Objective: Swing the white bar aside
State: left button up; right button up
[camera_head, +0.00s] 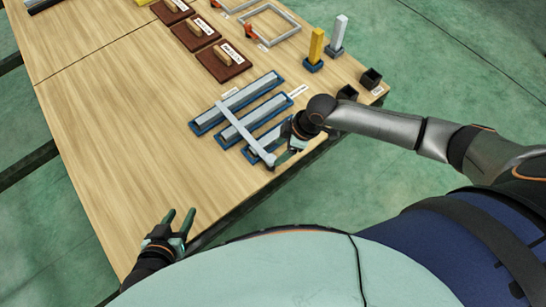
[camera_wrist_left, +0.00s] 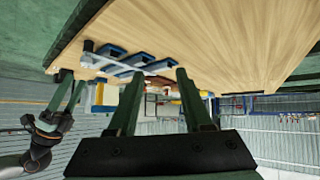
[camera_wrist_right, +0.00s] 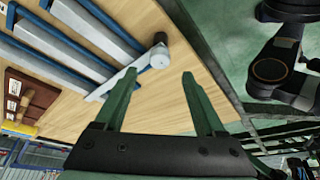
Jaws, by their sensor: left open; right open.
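The white bar (camera_head: 246,132) lies diagonally across several grey bars in blue trays (camera_head: 237,103) near the table's right edge. My right gripper (camera_head: 283,155) is open beside that end. In the right wrist view its fingertips (camera_wrist_right: 158,74) are spread either side of the post's line, with nothing seen clamped between them. My left gripper (camera_head: 180,219) is open and empty over the table's near edge, well away from the bar.
Brown boards with handles (camera_head: 224,61) lie farther back on the wooden table (camera_head: 120,130). A yellow block (camera_head: 316,46), a pale upright block (camera_head: 338,32) and small black boxes (camera_head: 371,78) stand at the right. The table's left and middle are clear.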

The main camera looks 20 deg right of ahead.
aim_at(271, 159)
jog(key=b+x, duration=0.1)
jog(key=x, duration=0.4)
jog(key=shift+w+a+f, duration=0.1)
jog(key=shift+a+f, duration=0.05)
jog(key=shift+f, duration=0.15)
pick_arm(q)
jog(key=w+r+m+t, duration=0.1)
jog(key=w+r+t, duration=0.3)
jog(key=r, duration=0.5)
jog(key=shift+w+a+t+h+b, duration=0.3)
jog(key=shift+w+a+t+h, duration=0.1)
jog(key=shift+w, duration=0.7)
pick_arm(e)
jog(key=shift+f, duration=0.15)
pick_arm(q)
jog(key=shift+r, duration=0.1)
pick_arm(e)
grip_shut()
pick_arm(q)
jog(key=shift+d, duration=0.1)
